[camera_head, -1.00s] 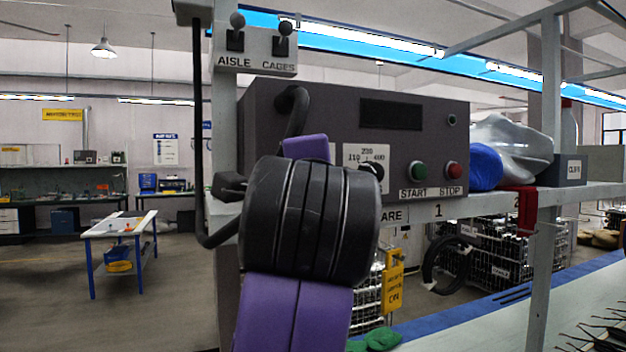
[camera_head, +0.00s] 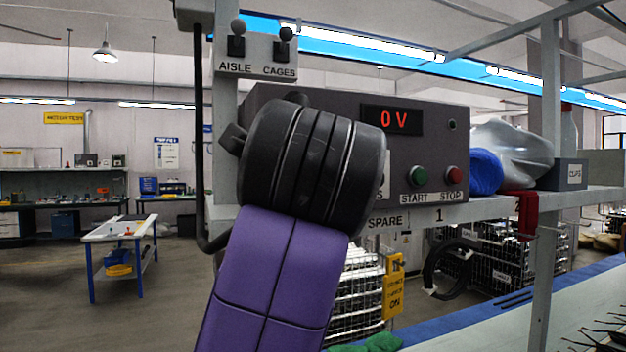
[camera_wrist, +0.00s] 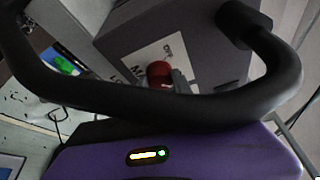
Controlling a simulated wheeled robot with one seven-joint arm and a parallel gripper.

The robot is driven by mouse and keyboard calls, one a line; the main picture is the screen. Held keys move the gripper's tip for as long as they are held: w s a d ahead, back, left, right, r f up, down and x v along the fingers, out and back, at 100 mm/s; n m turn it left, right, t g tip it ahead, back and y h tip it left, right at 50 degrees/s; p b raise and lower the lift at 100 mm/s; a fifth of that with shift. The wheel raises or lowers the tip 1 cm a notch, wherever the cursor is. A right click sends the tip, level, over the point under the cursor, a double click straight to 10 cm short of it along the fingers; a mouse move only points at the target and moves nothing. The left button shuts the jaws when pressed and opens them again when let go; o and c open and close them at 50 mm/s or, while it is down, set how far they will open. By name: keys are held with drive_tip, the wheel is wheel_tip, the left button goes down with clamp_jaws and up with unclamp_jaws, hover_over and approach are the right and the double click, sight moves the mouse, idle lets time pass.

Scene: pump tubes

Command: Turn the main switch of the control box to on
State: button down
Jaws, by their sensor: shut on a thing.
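The control box (camera_head: 430,142) is a dark grey case on the shelf, with its display (camera_head: 392,120) reading 0 V in red. The red main switch (camera_wrist: 160,72) sits on a white label plate on the box in the wrist view; the lettering is only partly legible. My gripper (camera_wrist: 174,80) is at this switch and shut on it; the fingers are largely hidden behind a dark curved bar in the wrist view. In the head view my black and purple wrist covers the left part of the box and hides the fingertips and the switch.
The green START button (camera_head: 419,176) and red STOP button (camera_head: 453,174) are on the box's front. The AISLE and CAGES switch panel (camera_head: 256,60) is above left.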

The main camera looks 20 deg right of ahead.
drive_tip(key=shift+d+f, duration=0.1)
drive_tip(key=c, duration=1)
unclamp_jaws()
drive_tip(key=b+v, duration=0.2)
drive_tip(key=v, duration=0.6)
drive_tip(key=shift+w, duration=0.1)
